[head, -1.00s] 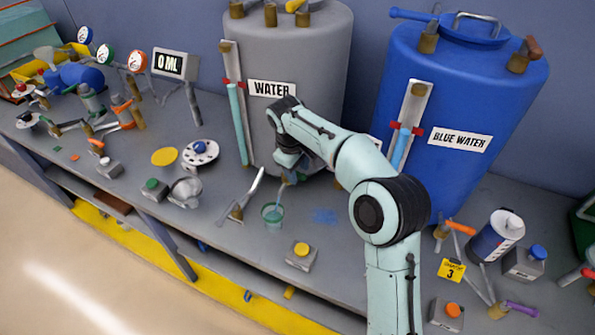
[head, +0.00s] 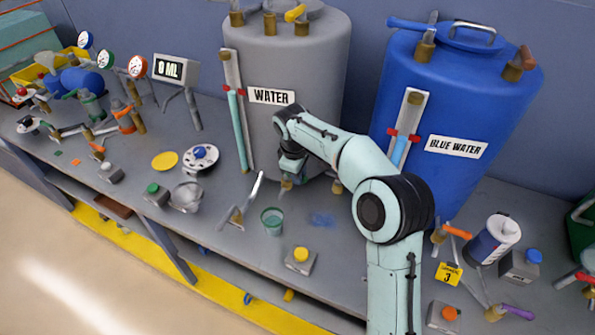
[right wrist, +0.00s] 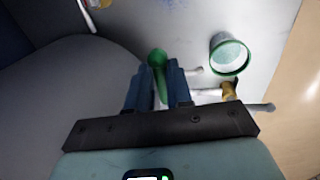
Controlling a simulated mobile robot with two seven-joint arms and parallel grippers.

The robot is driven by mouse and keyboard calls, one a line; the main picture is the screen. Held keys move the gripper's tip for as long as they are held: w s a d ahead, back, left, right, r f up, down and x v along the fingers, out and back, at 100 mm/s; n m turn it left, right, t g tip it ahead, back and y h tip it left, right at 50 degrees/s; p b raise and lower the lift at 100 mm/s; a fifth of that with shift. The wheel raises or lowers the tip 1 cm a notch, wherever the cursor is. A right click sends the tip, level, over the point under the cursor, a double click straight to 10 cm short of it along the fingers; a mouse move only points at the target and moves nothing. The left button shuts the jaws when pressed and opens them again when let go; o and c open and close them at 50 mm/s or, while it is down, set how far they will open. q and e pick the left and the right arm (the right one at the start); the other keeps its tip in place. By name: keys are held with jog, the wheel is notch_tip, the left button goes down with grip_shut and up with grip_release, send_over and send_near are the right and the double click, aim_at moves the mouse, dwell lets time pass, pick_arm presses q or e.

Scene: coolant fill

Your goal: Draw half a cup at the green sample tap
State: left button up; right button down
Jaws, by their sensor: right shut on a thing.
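My right gripper (head: 291,172) is at the foot of the grey WATER tank (head: 268,125), mostly hidden by its own wrist. In the right wrist view its two fingers (right wrist: 160,72) are shut on the green tap handle (right wrist: 157,60). The brass spout (head: 286,186) of the tap shows just below the gripper. The clear green-rimmed cup (head: 272,221) stands upright on the bench below and beside the spout. In the wrist view the cup (right wrist: 229,56) shows pale contents; the exact level is hard to tell. No stream shows now. My left gripper is not in view.
The blue BLUE WATER tank (head: 447,125) stands to the right. A yellow-button box (head: 300,260) is in front of the cup, and a lever stand (head: 241,205) is left of it. A display (head: 175,69) reads 0 ML.

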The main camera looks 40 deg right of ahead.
jog(key=c, duration=1)
grip_release()
jog(key=shift+c, duration=0.2)
jog(key=shift+r, duration=0.1)
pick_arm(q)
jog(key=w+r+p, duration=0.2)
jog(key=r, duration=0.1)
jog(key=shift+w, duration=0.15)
pick_arm(e)
notch_tip(320, 180, up, 13)
jog(key=s+a, duration=0.1)
jog(key=a, duration=0.1)
jog(key=shift+s+a, duration=0.15)
